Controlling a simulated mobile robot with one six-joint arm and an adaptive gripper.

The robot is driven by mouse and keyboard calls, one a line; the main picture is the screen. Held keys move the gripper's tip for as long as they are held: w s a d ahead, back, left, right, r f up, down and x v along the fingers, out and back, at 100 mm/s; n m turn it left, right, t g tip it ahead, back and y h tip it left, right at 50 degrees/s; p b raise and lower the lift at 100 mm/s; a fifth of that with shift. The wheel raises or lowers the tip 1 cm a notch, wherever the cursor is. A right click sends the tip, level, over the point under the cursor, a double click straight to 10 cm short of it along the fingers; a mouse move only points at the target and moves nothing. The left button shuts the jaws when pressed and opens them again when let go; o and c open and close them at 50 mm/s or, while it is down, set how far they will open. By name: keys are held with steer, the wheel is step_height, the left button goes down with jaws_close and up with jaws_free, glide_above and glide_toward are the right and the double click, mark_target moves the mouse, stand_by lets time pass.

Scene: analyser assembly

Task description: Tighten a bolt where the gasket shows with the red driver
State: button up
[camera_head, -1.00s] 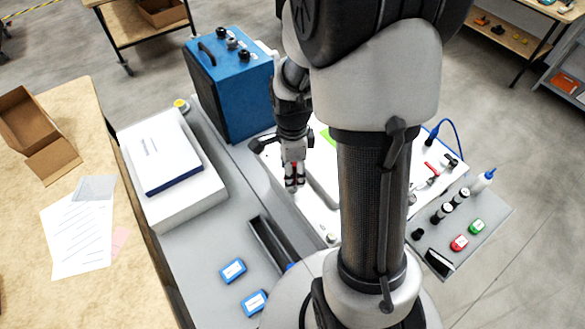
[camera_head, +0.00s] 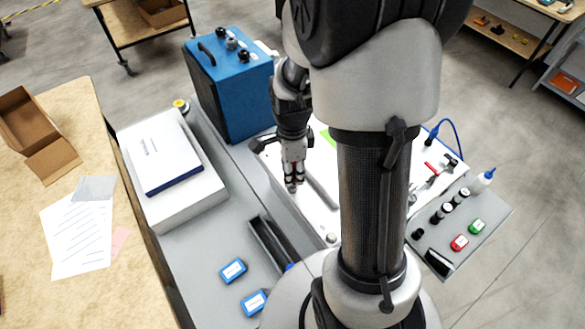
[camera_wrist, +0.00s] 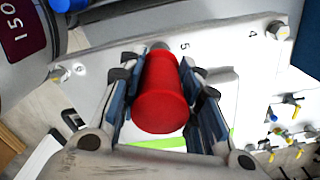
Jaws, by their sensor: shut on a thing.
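My gripper (camera_wrist: 158,88) is shut on the red driver (camera_wrist: 160,95), whose thick round handle points towards the wrist camera. The driver's tip is hidden behind the handle. Beyond it lies a white plate (camera_wrist: 228,50) marked 5 and 4. A bolt head (camera_wrist: 278,31) sits in the corner near the 4, and another (camera_wrist: 59,74) at the left. The spot under the driver, near the 5, is mostly covered. A bright green strip (camera_wrist: 160,143) shows below the driver; I cannot tell whether it is the gasket. In the head view my gripper (camera_head: 292,178) is over the white plate's left side.
A blue box with a handle (camera_head: 232,85) stands behind, left of my arm. Small coloured fittings (camera_wrist: 290,125) stand right in the wrist view.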

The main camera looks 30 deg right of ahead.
steer(key=shift+r, duration=0.15)
jaws_close()
steer(key=shift+w+r+p, duration=0.1)
steer(key=shift+r+p, duration=0.3)
steer(key=shift+p, duration=0.05)
steer(key=shift+r+p, duration=0.35)
steer(key=shift+r, duration=0.1)
steer(key=shift+r+p, duration=1.6)
steer(key=shift+r, duration=0.45)
